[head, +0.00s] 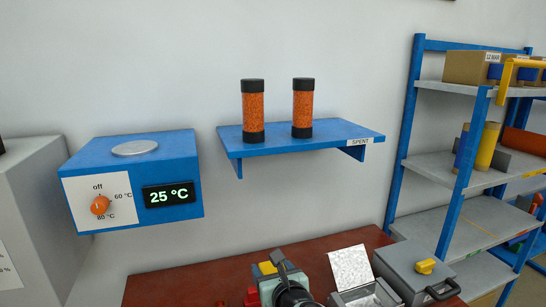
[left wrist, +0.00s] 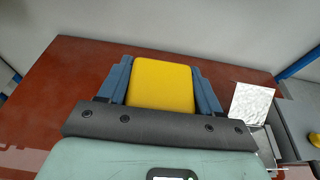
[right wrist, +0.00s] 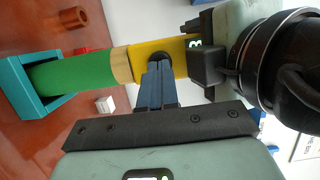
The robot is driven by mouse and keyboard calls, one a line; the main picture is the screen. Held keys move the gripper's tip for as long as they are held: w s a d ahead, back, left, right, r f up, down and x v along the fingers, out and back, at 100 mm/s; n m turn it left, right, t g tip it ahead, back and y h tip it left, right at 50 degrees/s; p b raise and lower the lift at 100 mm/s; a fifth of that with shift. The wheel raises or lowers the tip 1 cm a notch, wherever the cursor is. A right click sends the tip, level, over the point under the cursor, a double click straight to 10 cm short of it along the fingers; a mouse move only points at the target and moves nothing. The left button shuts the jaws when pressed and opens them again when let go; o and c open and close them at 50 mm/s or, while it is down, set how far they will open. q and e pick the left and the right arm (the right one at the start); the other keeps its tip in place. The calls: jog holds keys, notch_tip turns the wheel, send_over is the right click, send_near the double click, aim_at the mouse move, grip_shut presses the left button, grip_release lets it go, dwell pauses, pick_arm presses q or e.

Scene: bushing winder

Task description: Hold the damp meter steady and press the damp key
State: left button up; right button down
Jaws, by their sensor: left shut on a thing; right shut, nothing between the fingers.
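The yellow damp meter (left wrist: 163,85) is between the blue fingers of my left gripper (left wrist: 163,78), which is shut on it. It also shows in the right wrist view (right wrist: 145,47), with a small lit display and a round dark key (right wrist: 160,59). My right gripper (right wrist: 156,68) is shut and empty, its blue fingertips at the dark key; I cannot tell whether they touch or press it. In the head view, a little of the meter (head: 267,267) shows at the bottom, where my left gripper hides most of it.
A green cylinder (right wrist: 60,70) with a tan end lies in line with the meter, in a teal holder (right wrist: 18,85). A white block (right wrist: 105,105) and red pieces are on the red-brown table. A grey box (head: 415,270), blue heater (head: 135,180) and spent shelf (head: 300,138) stand around.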

jog(key=shift+v, duration=2.35)
pick_arm(q)
jog(key=o, duration=1.3)
jog(key=shift+s, duration=0.1)
